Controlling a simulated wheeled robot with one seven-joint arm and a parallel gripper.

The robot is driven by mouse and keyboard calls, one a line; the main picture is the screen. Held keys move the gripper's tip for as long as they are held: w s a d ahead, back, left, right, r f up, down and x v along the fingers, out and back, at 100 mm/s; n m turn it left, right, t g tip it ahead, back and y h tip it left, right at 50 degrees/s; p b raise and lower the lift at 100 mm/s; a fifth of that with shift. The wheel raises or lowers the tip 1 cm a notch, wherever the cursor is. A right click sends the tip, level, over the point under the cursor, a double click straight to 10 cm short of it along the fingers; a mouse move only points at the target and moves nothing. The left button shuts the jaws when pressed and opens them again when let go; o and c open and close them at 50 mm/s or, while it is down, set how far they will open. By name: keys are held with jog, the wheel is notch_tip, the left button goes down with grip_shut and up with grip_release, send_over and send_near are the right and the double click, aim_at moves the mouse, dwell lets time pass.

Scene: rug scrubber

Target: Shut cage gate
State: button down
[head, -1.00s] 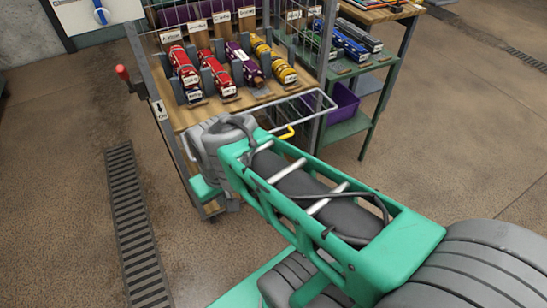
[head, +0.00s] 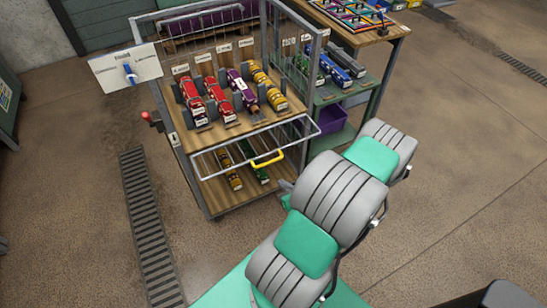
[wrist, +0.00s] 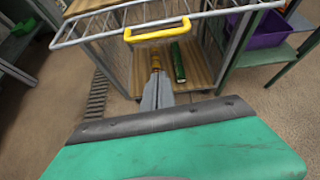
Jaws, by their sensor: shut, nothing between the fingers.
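The cage gate (head: 222,163) is a pale wire frame with a yellow handle (head: 267,159) on its front edge. It sticks out from the front of the wheeled cage cart, between the upper and lower shelves, and stands open. In the wrist view the gate (wrist: 100,25) crosses the top, with the yellow handle (wrist: 157,34) near the middle. My gripper (wrist: 157,78) is shut and empty. In the picture its grey fingertips lie below the handle, apart from it, pointing towards the lower shelf. In the head view my gripper is mostly hidden by my arm.
A yellow and a green one (head: 253,168) lie on the lower shelf. A green side table (head: 350,117) with a purple bin (head: 330,118) stands at right. The floor in front is clear.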

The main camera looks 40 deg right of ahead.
jog(key=w+d+f+p, duration=0.1)
jog(key=w+d+p, duration=0.1)
jog(key=w, duration=0.6)
jog(key=shift+w+d+f+m+p, duration=0.15)
jog(key=shift+w+d+m+p, duration=0.15)
jog(key=shift+d+p, duration=0.15)
jog(key=shift+d, duration=0.1)
